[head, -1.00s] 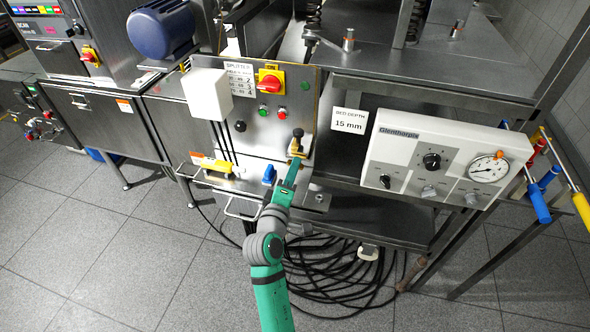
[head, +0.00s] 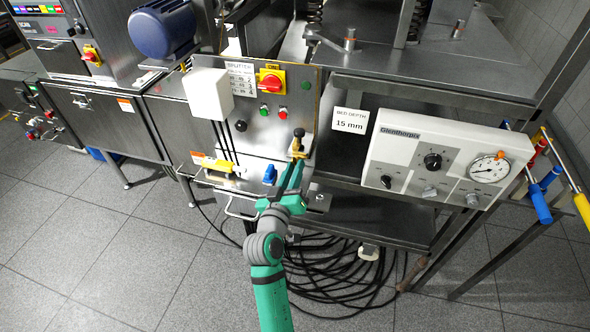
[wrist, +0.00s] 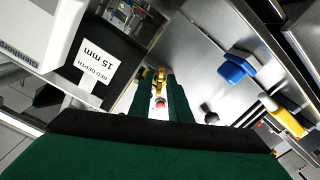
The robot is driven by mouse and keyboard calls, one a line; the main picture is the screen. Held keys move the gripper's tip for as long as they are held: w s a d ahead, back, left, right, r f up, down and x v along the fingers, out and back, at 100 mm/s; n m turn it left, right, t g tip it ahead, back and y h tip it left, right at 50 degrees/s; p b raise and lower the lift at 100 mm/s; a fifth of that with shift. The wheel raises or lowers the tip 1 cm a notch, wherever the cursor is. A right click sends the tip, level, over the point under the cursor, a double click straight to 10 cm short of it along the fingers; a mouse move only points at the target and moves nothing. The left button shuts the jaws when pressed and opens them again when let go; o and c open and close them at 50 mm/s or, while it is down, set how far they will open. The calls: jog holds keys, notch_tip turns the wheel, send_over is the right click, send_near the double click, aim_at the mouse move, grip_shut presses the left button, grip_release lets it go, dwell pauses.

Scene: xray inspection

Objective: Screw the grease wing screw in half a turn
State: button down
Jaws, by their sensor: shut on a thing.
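The grease wing screw, a small brass piece (head: 298,146) below a black knob, sits at the lower right of the splitter control panel (head: 310,90). My gripper (head: 297,162) reaches up to it from below, with its green fingers at the brass. In the wrist view the brass piece (wrist: 161,75) shows between the fingertips (wrist: 158,82), and the gripper is shut on it. The fingers hide part of the brass, so its exact wing angle is hard to tell.
A blue handle (head: 269,174) sits close left of my gripper, and a yellow handle (head: 218,166) is further left. A white gauge box (head: 445,155) and a "bed depth" sign (head: 349,121) are to the right. Black cables (head: 340,275) lie on the floor below.

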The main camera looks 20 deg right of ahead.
jog(key=m, duration=1.1)
jog(key=shift+m, duration=0.3)
jog(key=shift+d, duration=0.1)
dwell(0.3)
jog(key=c, duration=1.9)
grip_release()
jog(key=v, duration=1.1)
